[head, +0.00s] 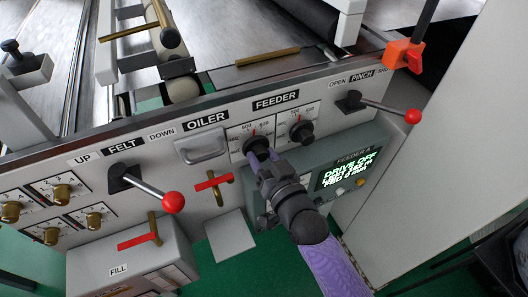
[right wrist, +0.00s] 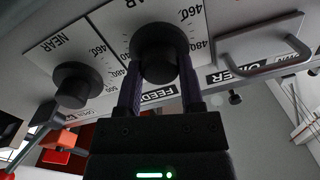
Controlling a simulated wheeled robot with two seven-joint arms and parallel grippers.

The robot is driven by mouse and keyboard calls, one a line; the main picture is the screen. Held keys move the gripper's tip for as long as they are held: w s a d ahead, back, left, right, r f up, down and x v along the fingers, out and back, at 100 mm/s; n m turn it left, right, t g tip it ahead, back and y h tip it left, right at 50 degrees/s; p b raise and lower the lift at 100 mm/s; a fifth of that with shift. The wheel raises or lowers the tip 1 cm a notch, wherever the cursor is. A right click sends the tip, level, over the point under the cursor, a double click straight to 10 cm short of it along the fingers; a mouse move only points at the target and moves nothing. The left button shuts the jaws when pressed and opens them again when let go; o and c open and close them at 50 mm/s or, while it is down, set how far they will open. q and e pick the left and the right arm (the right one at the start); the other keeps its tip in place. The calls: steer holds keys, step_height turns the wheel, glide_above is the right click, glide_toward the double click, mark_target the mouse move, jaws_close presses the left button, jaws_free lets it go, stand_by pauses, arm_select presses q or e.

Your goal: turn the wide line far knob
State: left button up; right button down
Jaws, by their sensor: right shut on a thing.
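Two black knobs sit side by side under the FEEDER label on the grey panel. My right gripper (head: 263,155), with purple fingers, is shut on the left one (head: 255,142). In the right wrist view this knob (right wrist: 159,54) stands between the two fingers, and its dial label is cut off to "AR" at the top edge. The other knob (head: 302,131) is free; in the right wrist view it (right wrist: 73,86) is at left, under the word NEAR. My left gripper is not in view.
Left of the knobs are the OILER handle (head: 202,146) and the red-balled FELT lever (head: 148,188). The red-balled PINCH lever (head: 385,106) is to the right. A display (head: 347,170) reading DRIVE OFF sits below right, close to my right arm. A red-handled valve (head: 214,182) is below left.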

steer(key=shift+n+p, duration=0.3)
steer(key=shift+n, duration=0.2)
steer(key=shift+c, duration=1.1)
jaws_free()
steer(key=shift+s, duration=0.1)
steer(key=shift+s+d, duration=0.15)
steer(key=shift+s, duration=0.15)
steer(key=p+v, duration=0.2)
steer(key=v, duration=0.7)
steer(key=shift+r, duration=0.1)
